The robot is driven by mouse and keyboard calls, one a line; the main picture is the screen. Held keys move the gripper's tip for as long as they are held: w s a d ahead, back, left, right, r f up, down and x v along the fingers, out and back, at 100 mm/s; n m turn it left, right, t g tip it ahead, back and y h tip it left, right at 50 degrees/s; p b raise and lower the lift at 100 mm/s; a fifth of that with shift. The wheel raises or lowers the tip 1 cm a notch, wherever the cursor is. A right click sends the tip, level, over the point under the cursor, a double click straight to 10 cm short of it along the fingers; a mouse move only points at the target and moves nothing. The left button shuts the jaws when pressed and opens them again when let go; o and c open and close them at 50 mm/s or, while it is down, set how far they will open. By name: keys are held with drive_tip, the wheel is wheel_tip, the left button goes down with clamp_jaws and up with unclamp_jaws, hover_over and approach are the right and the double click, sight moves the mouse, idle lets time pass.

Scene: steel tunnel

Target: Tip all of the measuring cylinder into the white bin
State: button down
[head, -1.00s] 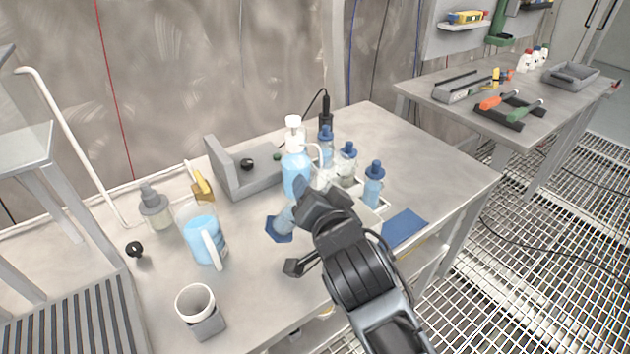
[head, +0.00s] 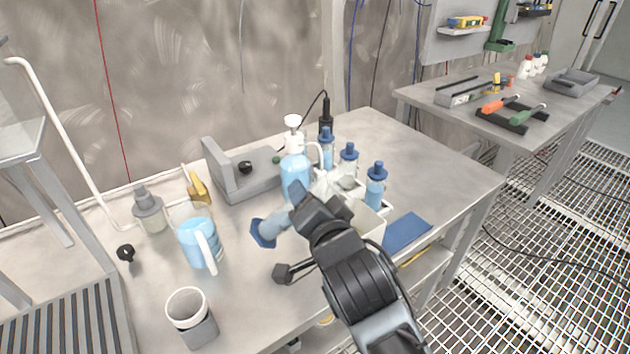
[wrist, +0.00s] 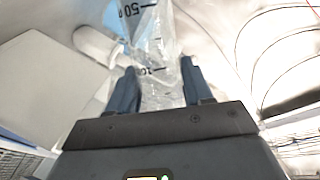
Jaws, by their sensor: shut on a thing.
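My gripper (head: 304,202) is shut on the measuring cylinder (head: 273,226), which is clear with a blue foot. In the head view the cylinder is tilted well over, with its foot toward the left; its mouth end is hidden behind my gripper. In the wrist view the clear tube (wrist: 157,60) with black graduation marks lies between the two fingers (wrist: 155,92). A pale, off-white box (head: 371,224), seemingly the white bin, stands just right of my gripper, partly hidden by my arm. I cannot tell what is left in the cylinder.
A blue-filled jug (head: 197,243) and a white cup (head: 187,304) stand left. A blue mat (head: 407,232) lies right of the box.

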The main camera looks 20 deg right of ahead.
drive_tip(key=shift+f+b, duration=0.1)
drive_tip(key=shift+b, duration=0.2)
drive_tip(key=shift+a+f+m+b, duration=0.2)
drive_tip(key=shift+f+m+b, duration=0.05)
drive_tip(key=shift+m+b, duration=0.5)
drive_tip(key=shift+y, duration=0.3)
drive_tip(key=shift+a+f+m+t+b, duration=0.15)
drive_tip(key=shift+m+t+b, duration=0.25)
drive_tip(key=shift+b, duration=0.3)
drive_tip(key=shift+m+b, duration=0.55)
drive_tip(key=shift+a+m, duration=0.1)
drive_tip(key=shift+m, duration=0.2)
drive_tip(key=shift+m+t+y+b, duration=0.3)
drive_tip(key=shift+b, duration=0.4)
drive_tip(key=shift+m+b, duration=0.6)
drive_tip(key=shift+m, duration=0.2)
drive_tip(key=shift+r, duration=0.2)
